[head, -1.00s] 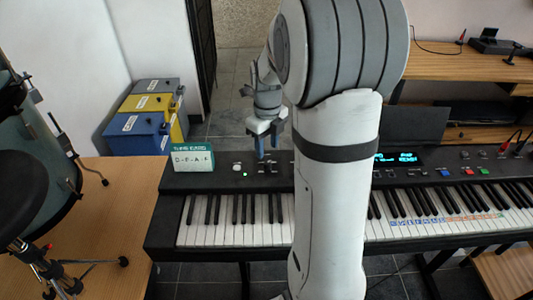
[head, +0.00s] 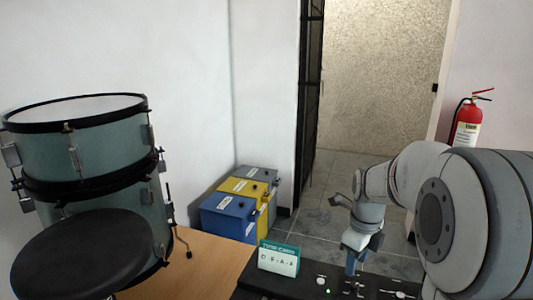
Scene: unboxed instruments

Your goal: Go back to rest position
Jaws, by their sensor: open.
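My gripper (head: 352,264) shows in the head view at the lower right, pointing down above the control panel of the black keyboard (head: 262,285). It is open, and I see nothing held in it. My arm comes in from the right edge and hides part of the floor and most of the keyboard. Only the keyboard's top left part shows, with a small green light. A green and white card sign (head: 278,258) stands at its left end, left of my gripper and apart from it.
Drums (head: 85,150) and a black round stool (head: 82,255) stand at the left by a wooden surface (head: 195,270). Blue (head: 228,218), yellow and grey boxes stand by the wall. A fire extinguisher (head: 467,125) hangs at right. Tiled floor (head: 320,190) runs to the doorway.

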